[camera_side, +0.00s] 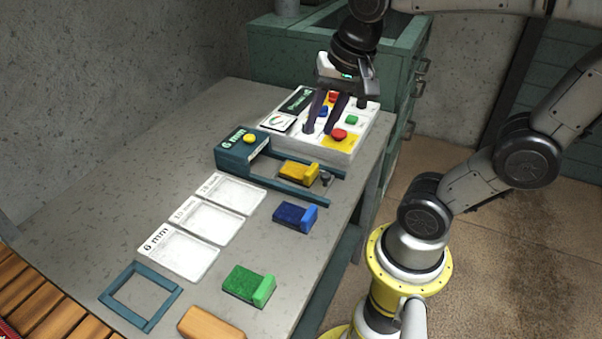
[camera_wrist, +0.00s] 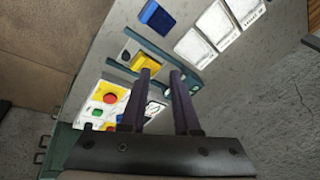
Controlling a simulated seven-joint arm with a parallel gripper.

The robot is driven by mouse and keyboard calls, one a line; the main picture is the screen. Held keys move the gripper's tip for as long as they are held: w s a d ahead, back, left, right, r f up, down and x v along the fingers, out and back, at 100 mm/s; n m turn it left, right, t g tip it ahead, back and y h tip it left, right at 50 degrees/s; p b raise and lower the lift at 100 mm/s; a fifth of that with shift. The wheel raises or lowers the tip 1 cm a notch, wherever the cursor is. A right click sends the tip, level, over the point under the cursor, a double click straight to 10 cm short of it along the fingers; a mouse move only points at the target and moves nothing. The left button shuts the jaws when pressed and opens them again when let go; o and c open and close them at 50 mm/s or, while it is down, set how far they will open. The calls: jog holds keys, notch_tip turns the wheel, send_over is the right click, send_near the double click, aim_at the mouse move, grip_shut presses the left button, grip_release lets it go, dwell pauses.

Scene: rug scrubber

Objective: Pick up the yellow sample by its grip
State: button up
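The yellow sample (camera_side: 296,170), a block with a raised grip at one end, lies in the teal frame of the 6 mm device (camera_side: 241,150). In the wrist view the yellow sample (camera_wrist: 141,56) is beyond my left fingertip, which partly covers it. My gripper (camera_side: 318,130) points down over the button panel, behind the yellow sample and apart from it. In the wrist view my gripper (camera_wrist: 160,72) has a clear gap between its two dark fingers and holds nothing.
The button panel (camera_side: 350,150) stands under my gripper. A blue sample (camera_side: 294,216), a green sample (camera_side: 248,284) and an orange-brown block (camera_side: 209,325) lie along the table edge. White labelled cards (camera_side: 178,252) and an empty teal frame (camera_side: 116,298) lie to the left.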

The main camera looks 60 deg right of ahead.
jog(key=w+d+f+m+g, duration=0.2)
jog(key=w+d+m, duration=0.2)
jog(key=d+m, duration=0.1)
jog(key=m+g, duration=0.2)
send_over(310, 170)
notch_tip(310, 170, down, 12)
jog(key=shift+s+d+r, duration=0.15)
jog(key=shift+f, duration=2.9)
grip_shut()
